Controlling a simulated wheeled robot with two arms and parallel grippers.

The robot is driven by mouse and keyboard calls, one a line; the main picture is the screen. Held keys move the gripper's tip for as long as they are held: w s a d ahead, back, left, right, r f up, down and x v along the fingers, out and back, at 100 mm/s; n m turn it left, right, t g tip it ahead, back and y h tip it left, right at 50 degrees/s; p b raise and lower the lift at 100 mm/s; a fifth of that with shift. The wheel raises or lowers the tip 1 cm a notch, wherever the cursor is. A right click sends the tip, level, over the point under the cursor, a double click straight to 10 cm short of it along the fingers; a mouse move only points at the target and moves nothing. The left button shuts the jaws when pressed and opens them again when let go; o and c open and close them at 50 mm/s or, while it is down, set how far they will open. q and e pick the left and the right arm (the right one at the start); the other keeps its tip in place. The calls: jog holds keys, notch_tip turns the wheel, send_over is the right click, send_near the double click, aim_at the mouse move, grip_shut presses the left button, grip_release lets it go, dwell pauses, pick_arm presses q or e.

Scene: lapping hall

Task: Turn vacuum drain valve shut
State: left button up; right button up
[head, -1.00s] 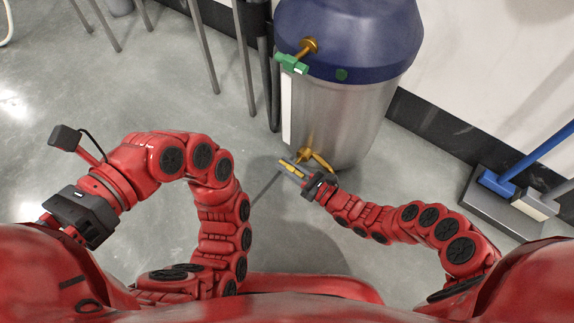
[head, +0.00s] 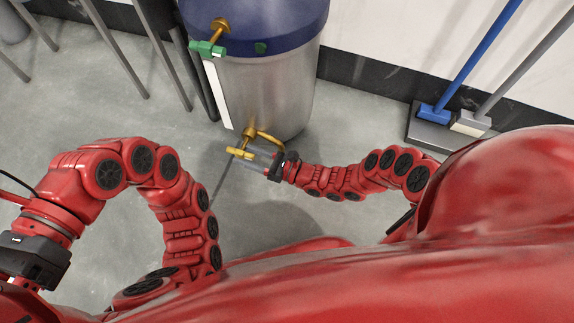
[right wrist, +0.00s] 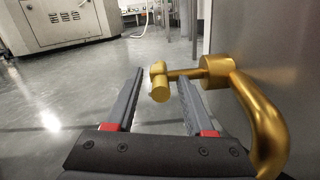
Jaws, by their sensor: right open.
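The drain valve is a brass fitting low on the steel tank (head: 275,95), with a yellow bar handle (head: 240,153) lying crosswise at its outer end. In the right wrist view the yellow handle (right wrist: 159,88) shows between the lines of the two fingers, near their tips. My right gripper (head: 246,163) is open just beside the handle, on the near side in the head view. Its open fingers (right wrist: 160,78) show a gap on both sides of the handle; contact is not visible. My left gripper (head: 30,262) is at the lower left edge, its fingers mostly cut off.
A curved brass pipe (right wrist: 262,115) runs close along the right of my right gripper. A green-handled valve (head: 207,48) sits higher on the tank. Brooms (head: 468,65) stand by the wall on the right.

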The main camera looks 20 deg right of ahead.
pick_arm(q)
jog(key=r+t+p, duration=0.1)
jog(key=r+t+y+p, duration=0.1)
jog(key=shift+w+a+t, duration=0.15)
jog(key=shift+a+t, duration=0.1)
jog(key=shift+t, duration=0.05)
pick_arm(e)
jog(key=v, duration=1.4)
jog(key=shift+d, duration=0.1)
